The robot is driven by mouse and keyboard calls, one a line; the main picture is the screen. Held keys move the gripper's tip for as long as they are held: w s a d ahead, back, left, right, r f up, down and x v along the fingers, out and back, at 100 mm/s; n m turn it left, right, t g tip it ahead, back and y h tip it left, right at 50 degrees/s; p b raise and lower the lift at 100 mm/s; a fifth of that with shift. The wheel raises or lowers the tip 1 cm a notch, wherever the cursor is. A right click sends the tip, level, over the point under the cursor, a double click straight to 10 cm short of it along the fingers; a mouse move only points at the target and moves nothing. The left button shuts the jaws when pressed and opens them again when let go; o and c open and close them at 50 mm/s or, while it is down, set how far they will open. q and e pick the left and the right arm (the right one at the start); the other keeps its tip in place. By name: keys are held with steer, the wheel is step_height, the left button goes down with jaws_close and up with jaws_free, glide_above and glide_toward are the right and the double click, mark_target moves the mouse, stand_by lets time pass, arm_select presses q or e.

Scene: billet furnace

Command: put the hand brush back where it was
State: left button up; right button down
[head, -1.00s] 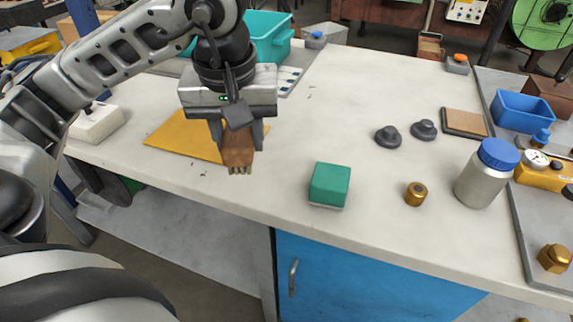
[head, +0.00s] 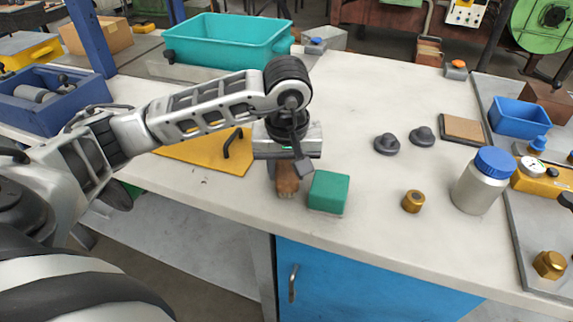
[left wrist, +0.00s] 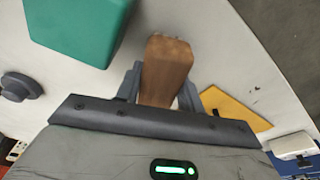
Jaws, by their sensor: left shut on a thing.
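My left gripper (head: 287,178) is shut on the hand brush (head: 287,187), a wooden block with a brown body, just left of a green block (head: 329,191) on the white workbench. In the left wrist view the brush (left wrist: 166,70) sticks out between the two fingers of the gripper (left wrist: 160,85). The green block (left wrist: 78,28) is close beside it there. Whether the brush touches the bench is hard to tell, and its bristles are mostly hidden. My right gripper is not in view.
A yellow mat (head: 210,153) with a black handle lies left of the gripper. A teal bin (head: 228,42) stands behind. Right are a brass piece (head: 413,201), a blue-capped bottle (head: 482,182) and two grey knobs (head: 387,144). The bench's middle back is clear.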

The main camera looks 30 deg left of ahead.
mark_target(287, 172)
arm_select(q)
steer(key=shift+f, duration=0.2)
steer(key=o, duration=0.9)
steer(key=shift+r, duration=0.1)
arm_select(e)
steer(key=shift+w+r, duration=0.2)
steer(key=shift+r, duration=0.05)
arm_select(q)
steer(key=shift+r, duration=0.55)
steer(key=r, duration=0.3)
steer(key=s+r, duration=0.1)
steer(key=r, duration=0.3)
steer(key=d+r, duration=0.1)
steer(key=r, duration=0.3)
steer(key=shift+s+p, duration=0.25)
steer(key=shift+p, duration=0.05)
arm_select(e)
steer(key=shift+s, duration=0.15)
arm_select(q)
steer(key=shift+s+d, duration=0.1)
